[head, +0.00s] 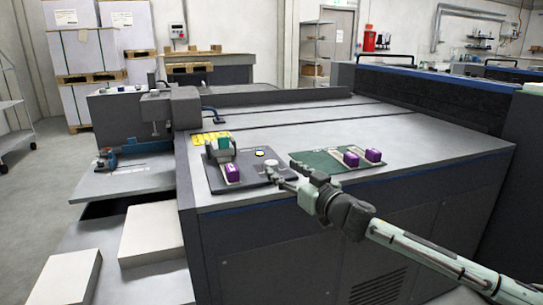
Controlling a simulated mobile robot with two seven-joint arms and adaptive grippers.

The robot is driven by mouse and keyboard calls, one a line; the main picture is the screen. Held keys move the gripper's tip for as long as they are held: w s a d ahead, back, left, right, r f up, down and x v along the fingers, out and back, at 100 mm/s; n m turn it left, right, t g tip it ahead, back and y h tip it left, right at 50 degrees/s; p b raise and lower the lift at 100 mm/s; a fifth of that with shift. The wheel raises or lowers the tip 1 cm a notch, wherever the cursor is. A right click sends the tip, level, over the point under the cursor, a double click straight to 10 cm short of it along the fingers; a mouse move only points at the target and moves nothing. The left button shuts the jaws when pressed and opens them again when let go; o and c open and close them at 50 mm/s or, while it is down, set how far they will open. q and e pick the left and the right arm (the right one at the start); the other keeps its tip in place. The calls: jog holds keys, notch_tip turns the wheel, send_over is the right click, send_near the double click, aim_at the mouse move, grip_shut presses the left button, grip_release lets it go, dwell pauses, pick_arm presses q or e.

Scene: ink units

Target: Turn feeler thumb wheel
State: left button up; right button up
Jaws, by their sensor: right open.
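A dark grey plate (243,178) lies on the flat top of the machine, near its front edge. A small pale round knob (271,163) stands at its right side; it looks like the thumb wheel, but it is too small to be sure. My right gripper (281,179) reaches in from the right, with its fingertips close to the knob on its near side. The gripper is open, and nothing shows between its fingers. I cannot tell whether a finger touches the knob. My left gripper is not in view.
A dark green mat (318,162) to the right bears two more purple blocks (373,155). White paper stacks (151,233) stand at the lower left. The machine top behind is clear.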

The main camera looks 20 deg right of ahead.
aim_at(272, 165)
jog(key=shift+w+d+f+m, duration=0.2)
jog(key=shift+d+f+m, duration=0.1)
jog(key=shift+f, duration=0.15)
jog(key=shift+w, duration=0.35)
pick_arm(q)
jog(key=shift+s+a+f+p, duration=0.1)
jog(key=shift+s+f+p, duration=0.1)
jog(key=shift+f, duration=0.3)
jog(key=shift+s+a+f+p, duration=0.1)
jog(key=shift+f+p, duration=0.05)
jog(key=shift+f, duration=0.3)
pick_arm(e)
jog(key=x, duration=0.7)
jog(key=shift+f, duration=0.1)
jog(key=shift+s, duration=0.1)
jog(key=shift+c, duration=0.6)
